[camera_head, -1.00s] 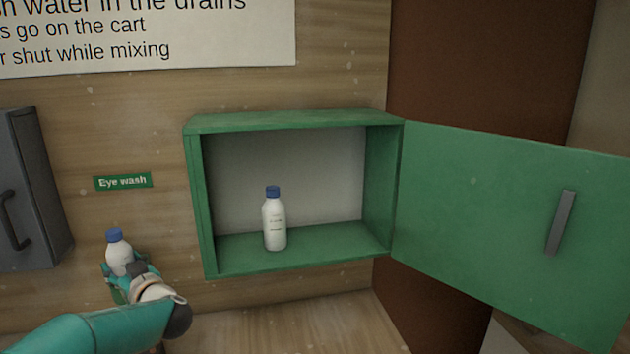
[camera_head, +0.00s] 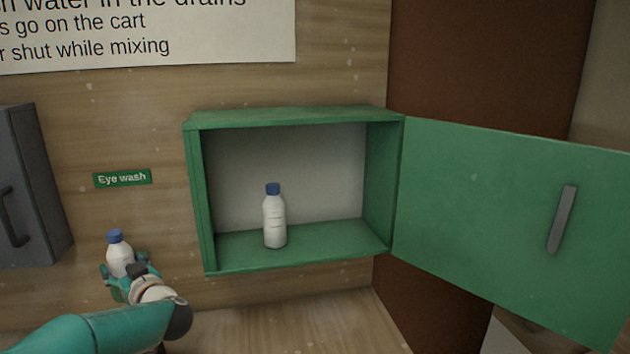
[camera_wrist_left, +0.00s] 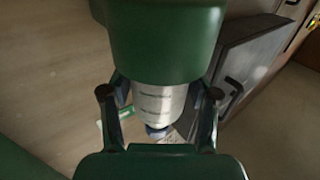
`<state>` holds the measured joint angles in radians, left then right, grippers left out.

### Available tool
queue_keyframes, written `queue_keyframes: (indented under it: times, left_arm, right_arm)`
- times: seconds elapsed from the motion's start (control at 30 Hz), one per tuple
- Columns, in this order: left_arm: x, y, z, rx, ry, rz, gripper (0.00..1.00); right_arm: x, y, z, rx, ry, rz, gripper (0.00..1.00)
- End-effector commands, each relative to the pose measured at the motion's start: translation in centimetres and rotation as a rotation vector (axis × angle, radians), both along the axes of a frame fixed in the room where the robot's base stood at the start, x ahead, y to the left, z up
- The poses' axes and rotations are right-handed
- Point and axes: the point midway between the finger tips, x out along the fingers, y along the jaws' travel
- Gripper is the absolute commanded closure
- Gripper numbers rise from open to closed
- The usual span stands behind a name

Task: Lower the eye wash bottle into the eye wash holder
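The eye wash bottle (camera_head: 119,258), white with a blue cap, stands about upright at the lower left of the head view, below the "Eye wash" sign (camera_head: 122,178). My left gripper (camera_head: 124,270) is around it, and the wrist view shows its fingers (camera_wrist_left: 159,97) shut on both sides of the bottle (camera_wrist_left: 158,103). The green eye wash holder (camera_wrist_left: 165,40) fills the top of the wrist view and hides the bottle's lower end. In the head view the holder is mostly hidden by the gripper. How deep the bottle sits in it I cannot tell. My right gripper is not in view.
A green wall cabinet (camera_head: 290,121) stands open to the right, its door (camera_head: 500,220) swung right. A similar white bottle (camera_head: 274,222) stands inside. A dark grey cabinet (camera_head: 28,190) with a handle hangs left of the holder.

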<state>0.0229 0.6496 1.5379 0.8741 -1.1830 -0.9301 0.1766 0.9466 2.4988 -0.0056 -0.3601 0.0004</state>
Motion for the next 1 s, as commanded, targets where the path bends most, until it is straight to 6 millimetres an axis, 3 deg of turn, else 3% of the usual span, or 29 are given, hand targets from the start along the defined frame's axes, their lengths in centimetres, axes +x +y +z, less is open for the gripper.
queue_keyframes:
  times: [0.03,0.1,0.57,1.0]
  left_arm:
    - [0.0,0.0,0.0,0.000,0.000,0.000,0.27]
    - [0.0,0.0,0.0,0.000,0.000,0.000,0.17]
    - [-0.6,-0.8,-0.1,-0.001,0.003,-0.002,0.17]
    - [-5.7,-7.0,-0.1,0.001,0.002,-0.004,0.17]
  right_arm:
    - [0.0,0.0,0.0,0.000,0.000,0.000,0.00]
    - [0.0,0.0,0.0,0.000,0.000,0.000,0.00]
    - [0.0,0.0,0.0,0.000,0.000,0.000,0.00]
    - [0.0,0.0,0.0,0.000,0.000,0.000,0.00]
